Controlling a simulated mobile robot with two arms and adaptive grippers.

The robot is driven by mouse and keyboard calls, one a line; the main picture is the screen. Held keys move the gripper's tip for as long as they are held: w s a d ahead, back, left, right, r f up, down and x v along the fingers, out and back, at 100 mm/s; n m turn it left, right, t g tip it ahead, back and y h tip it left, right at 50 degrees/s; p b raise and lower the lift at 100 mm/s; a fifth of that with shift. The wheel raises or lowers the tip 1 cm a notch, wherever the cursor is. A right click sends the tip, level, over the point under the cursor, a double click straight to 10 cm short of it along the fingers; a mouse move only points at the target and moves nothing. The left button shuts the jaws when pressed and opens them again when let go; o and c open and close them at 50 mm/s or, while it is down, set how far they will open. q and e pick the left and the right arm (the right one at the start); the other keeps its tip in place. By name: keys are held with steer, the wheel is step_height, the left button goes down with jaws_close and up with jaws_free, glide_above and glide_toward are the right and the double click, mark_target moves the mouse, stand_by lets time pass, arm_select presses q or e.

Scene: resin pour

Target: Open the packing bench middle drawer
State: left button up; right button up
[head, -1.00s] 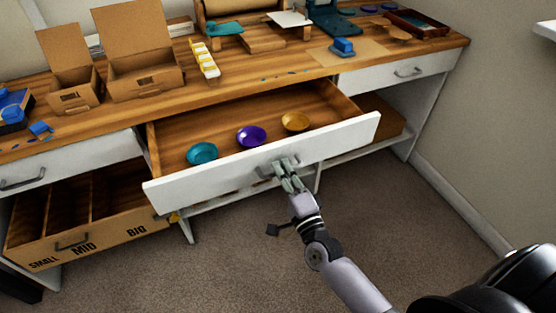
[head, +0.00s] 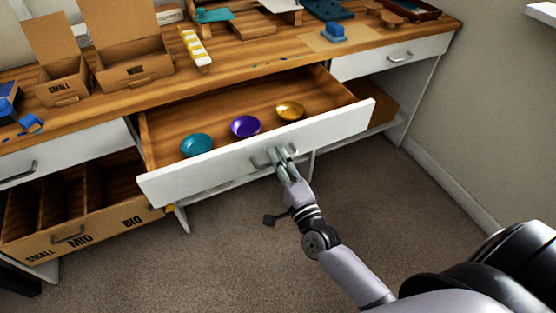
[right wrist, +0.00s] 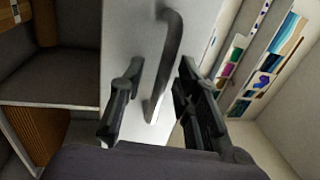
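The middle drawer (head: 215,174) of the packing bench is pulled well out, with its white front facing me. My right gripper (head: 284,158) is at the drawer's grey bar handle (head: 258,162). In the right wrist view the handle (right wrist: 167,65) runs between the two spread fingers (right wrist: 155,95), with visible gaps on both sides. The gripper is open and holds nothing. My left gripper is not in view.
The wooden bench top (head: 245,75) carries cardboard boxes (head: 134,68), a yellow-and-white strip (head: 196,47) and a blue block (head: 333,32). Closed white drawers flank the middle one, left (head: 75,150) and right (head: 390,58). A sorting crate (head: 95,228) sits below left.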

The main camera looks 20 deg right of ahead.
steer(key=shift+s, duration=0.25)
steer(key=s+f, duration=0.2)
steer(key=s, duration=0.9)
steer(key=shift+s+d, duration=0.15)
steer(key=shift+d, duration=0.05)
steer(key=shift+f, duration=0.1)
